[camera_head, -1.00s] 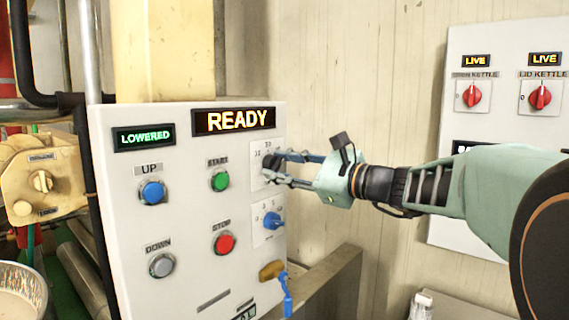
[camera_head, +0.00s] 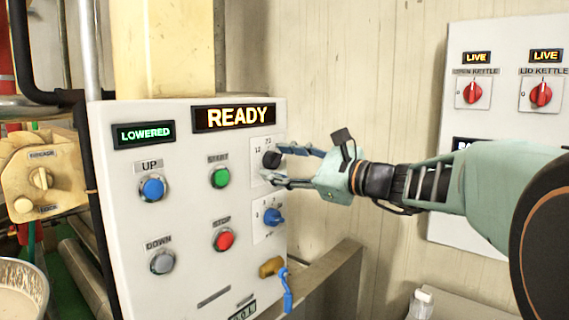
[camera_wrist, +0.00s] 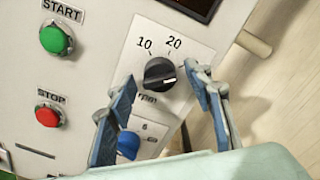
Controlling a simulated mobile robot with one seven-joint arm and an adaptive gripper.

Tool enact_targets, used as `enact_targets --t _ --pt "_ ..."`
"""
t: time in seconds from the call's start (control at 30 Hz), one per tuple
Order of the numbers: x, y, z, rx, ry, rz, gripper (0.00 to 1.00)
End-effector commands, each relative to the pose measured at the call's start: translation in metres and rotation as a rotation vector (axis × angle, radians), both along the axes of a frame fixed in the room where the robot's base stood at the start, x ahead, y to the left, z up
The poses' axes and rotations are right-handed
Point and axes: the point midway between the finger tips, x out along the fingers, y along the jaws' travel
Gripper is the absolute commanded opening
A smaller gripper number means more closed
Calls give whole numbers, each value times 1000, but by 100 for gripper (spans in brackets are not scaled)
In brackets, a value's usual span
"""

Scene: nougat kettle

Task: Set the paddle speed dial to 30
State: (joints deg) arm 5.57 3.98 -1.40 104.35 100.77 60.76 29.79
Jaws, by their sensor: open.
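The paddle speed dial is a black knob (camera_wrist: 160,74) on a white plate with the numbers 10 and 20 above it and "rpm" below. A light mark on the knob points to its right, slightly down. Any number there is hidden behind the right finger. The dial also shows on the control panel in the head view (camera_head: 271,160). My gripper (camera_wrist: 159,76) is open, with one finger on each side of the knob. A small gap shows between the knob and the left finger; contact on the right is hard to tell. It also shows in the head view (camera_head: 274,163).
A blue knob (camera_head: 273,217) sits just below the dial, close to the lower finger. Green start (camera_head: 220,178) and red stop (camera_head: 224,240) buttons lie to the left. A yellow-brown key switch with a blue tag (camera_head: 272,267) is further down. The display (camera_head: 234,117) reads READY.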

Motion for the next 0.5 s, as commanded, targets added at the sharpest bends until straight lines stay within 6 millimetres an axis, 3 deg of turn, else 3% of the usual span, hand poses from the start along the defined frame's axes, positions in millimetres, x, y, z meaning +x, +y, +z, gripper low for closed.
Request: enact_targets --t 0.17,0.5 --pt "-8 -11 1 0 -2 -2 47" --pt "-51 -67 1 1 -1 -4 47"
